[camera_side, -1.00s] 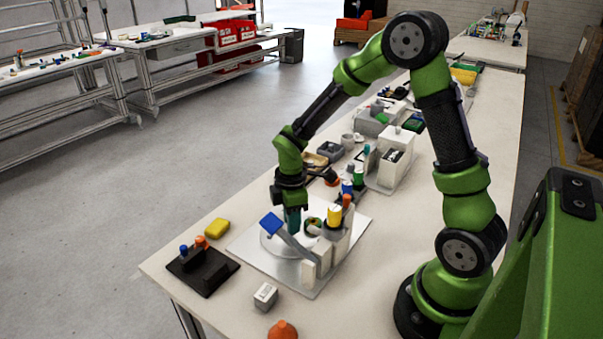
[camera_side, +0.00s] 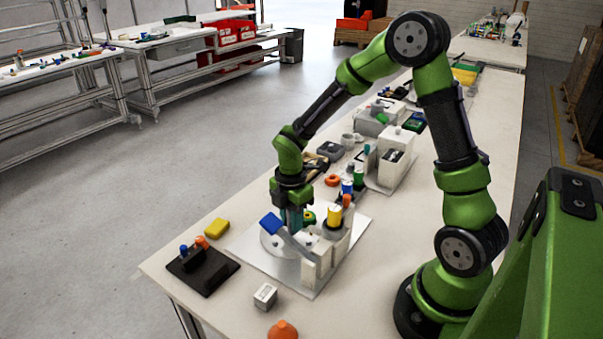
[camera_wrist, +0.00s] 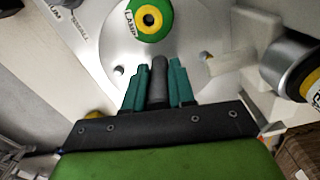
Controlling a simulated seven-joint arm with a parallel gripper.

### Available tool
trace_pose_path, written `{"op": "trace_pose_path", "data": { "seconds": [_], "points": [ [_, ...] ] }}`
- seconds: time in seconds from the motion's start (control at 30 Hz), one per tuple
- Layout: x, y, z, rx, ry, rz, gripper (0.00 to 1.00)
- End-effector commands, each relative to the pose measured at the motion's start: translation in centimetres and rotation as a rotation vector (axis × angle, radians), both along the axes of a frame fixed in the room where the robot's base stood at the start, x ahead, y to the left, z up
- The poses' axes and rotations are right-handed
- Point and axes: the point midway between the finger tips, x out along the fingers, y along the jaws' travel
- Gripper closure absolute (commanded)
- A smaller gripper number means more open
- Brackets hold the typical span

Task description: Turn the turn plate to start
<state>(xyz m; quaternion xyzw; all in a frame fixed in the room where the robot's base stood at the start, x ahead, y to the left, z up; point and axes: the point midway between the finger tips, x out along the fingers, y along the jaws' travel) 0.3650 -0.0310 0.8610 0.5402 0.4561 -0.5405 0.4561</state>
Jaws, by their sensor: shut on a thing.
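The turn plate (camera_wrist: 112,50) is a round pale silver disc with small holes, in the upper part of the wrist view. In the side view part of it (camera_side: 270,243) shows under my gripper. A dark grey upright peg (camera_wrist: 158,80) stands at the plate's near edge. My gripper (camera_wrist: 159,88) has teal fingers on both sides of this peg and is shut on it. In the side view my gripper (camera_side: 294,222) points straight down. A green and yellow ring labelled LAMP (camera_wrist: 134,29) sits on the plate beyond the peg; the gripper partly hides the plate.
Bare table lies at the front left.

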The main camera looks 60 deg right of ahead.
Motion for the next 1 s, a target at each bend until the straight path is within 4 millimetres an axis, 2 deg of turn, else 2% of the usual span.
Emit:
{"op": "trace_pose_path", "data": {
  "seconds": [0.4, 1.0],
  "points": [
    [0.07, 0.02, 0.16, 0.001, -0.001, 0.140, 1.00],
    [0.07, 0.05, 0.17, 0.000, -0.002, 0.186, 1.00]
  ]
}}
